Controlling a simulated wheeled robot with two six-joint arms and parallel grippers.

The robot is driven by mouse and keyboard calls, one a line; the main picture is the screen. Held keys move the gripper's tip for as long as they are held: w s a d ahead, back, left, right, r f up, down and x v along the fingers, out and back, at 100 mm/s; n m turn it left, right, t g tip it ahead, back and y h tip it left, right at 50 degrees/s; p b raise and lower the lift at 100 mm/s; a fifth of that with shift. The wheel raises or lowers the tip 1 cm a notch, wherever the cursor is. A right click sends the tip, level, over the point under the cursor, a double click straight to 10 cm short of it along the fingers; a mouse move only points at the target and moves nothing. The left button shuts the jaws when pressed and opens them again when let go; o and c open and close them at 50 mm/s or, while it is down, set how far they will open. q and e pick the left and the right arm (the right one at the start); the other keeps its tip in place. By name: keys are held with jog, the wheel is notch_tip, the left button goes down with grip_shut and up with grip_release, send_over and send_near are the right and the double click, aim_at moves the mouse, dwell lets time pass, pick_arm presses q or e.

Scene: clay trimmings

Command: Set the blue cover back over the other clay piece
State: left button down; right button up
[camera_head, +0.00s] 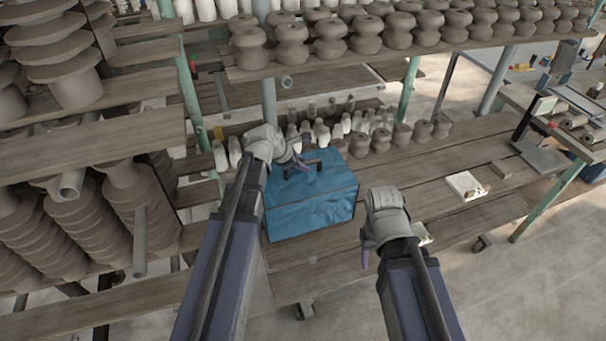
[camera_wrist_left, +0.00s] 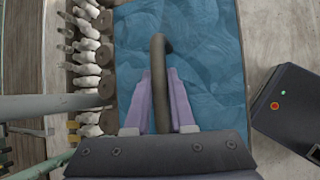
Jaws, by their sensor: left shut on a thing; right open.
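My left gripper (camera_head: 297,163) is shut on the handle, and the left wrist view shows the handle between the purple fingers (camera_wrist_left: 160,75). What is under the cover is not clear. A small pale board with a light piece (camera_head: 466,186) lies to the right. Another pale piece (camera_head: 423,236) is partly hidden by my right arm. My right gripper (camera_head: 369,253) is open and empty, right of the cover.
Several white and brown clay forms (camera_head: 385,139) stand in rows behind the cover. Shelves of brown pieces (camera_head: 365,35) rise behind and to the left. Bare boards (camera_head: 430,165) lie between.

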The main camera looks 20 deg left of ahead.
aim_at(303, 174)
pick_arm(q)
jog(key=shift+f+b, duration=0.95)
jog(key=shift+f, duration=0.45)
jog(key=shift+f, duration=0.15)
jog(key=c, duration=0.8)
grip_release()
jog(key=shift+o, duration=0.2)
